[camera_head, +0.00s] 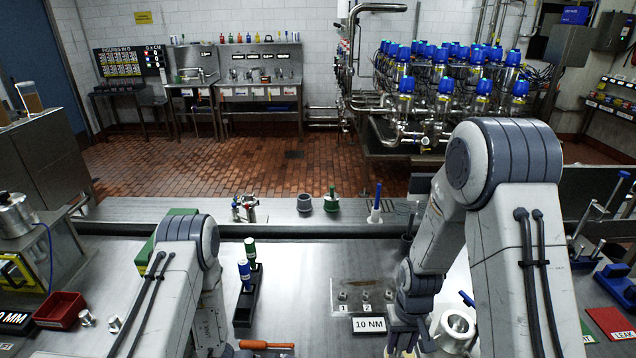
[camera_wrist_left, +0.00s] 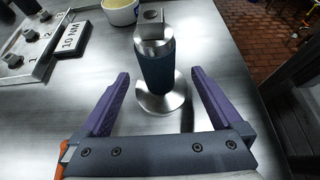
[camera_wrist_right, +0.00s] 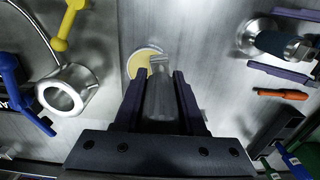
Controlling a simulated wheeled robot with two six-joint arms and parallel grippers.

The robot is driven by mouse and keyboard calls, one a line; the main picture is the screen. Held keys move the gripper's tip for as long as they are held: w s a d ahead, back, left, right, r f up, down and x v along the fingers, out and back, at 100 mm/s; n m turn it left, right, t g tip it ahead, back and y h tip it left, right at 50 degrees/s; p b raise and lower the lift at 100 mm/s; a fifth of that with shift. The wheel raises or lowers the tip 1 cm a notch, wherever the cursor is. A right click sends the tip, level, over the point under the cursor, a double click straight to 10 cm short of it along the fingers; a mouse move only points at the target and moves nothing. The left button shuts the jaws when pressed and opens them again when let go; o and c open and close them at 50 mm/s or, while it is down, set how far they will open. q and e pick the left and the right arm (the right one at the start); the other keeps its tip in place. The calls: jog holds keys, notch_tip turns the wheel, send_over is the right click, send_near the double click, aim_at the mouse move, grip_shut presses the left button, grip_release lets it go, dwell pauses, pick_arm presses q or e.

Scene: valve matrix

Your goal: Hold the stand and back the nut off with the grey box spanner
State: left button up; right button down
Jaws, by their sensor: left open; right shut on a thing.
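The stand (camera_wrist_left: 158,68) has a dark blue sleeve on a round metal base and a metal top with a nut (camera_wrist_left: 151,16). It stands between the spread purple fingers of my open left gripper (camera_wrist_left: 158,98), with gaps on both sides. The right wrist view shows the stand (camera_wrist_right: 275,42) at the right, between the left fingers. My right gripper (camera_wrist_right: 160,85) is shut on the grey box spanner (camera_wrist_right: 160,98), a grey cylinder, apart from the stand. In the head view my right gripper (camera_head: 405,338) is low at right of centre; the stand does not show clearly.
A pale tub (camera_wrist_left: 120,10) stands beyond the stand, beside the 10 NM block (camera_wrist_left: 73,38). A metal ring fitting (camera_wrist_right: 68,90), a blue-handled tool (camera_wrist_right: 18,92) and a yellow tool (camera_wrist_right: 68,25) lie left in the right wrist view. An orange-handled tool (camera_head: 266,345) lies near the front.

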pick_arm(q)
jog(key=shift+d, duration=0.1)
jog(key=shift+c, duration=0.3)
jog(key=c, duration=1.3)
jog(key=shift+c, duration=0.2)
